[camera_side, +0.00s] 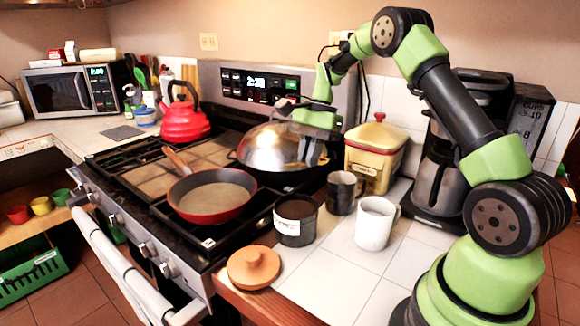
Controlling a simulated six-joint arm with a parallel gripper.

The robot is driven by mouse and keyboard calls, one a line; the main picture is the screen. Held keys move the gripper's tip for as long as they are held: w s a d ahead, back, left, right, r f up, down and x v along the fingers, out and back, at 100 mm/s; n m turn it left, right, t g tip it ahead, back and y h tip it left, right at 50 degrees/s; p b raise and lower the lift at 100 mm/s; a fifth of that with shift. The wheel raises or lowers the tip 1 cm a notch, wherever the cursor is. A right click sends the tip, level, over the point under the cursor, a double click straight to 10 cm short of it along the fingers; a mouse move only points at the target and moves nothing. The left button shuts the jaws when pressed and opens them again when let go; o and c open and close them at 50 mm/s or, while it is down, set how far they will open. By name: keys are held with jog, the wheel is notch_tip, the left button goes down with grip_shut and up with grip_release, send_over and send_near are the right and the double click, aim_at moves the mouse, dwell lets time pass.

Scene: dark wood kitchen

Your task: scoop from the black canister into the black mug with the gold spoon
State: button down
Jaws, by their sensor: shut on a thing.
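The black canister (295,226) stands open on the white tiled counter beside the stove, with a pale label on its front. The black mug (341,194) stands upright behind it and to its right. My gripper (311,154) is above and behind the canister and mug, in front of the wok lid in the picture, with its fingers pointing down. It is shut on the gold spoon, which is too small and blurred here to make out against the shiny lid.
A white mug (375,224) stands right of the canister, close to the black mug. A round wooden lid (253,266) lies at the counter's front edge. A yellow tin (374,158) and a coffee maker stand behind. A red pan (211,197) and the lidded wok (270,149) occupy the stove.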

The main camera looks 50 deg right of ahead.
jog(key=s+d+f+t+h, duration=0.1)
jog(key=s+d+f+t, duration=0.2)
jog(key=d+t, duration=0.3)
jog(key=shift+s+d+f+m+t, duration=0.35)
jog(key=shift+s+t, duration=0.25)
jog(key=shift+t, duration=1.8)
jog(key=shift+w+d+r+g, duration=0.1)
jog(key=shift+w+r+g, duration=0.4)
jog(key=shift+g, duration=1.3)
jog(key=shift+w+a+r+g, duration=0.15)
jog(key=shift+r+g, duration=0.65)
jog(key=shift+g, duration=1)
jog(key=shift+w+d+r+g, duration=0.25)
jog(key=shift+r+g, duration=0.4)
jog(key=shift+g, duration=1.15)
jog(key=shift+a, duration=0.1)
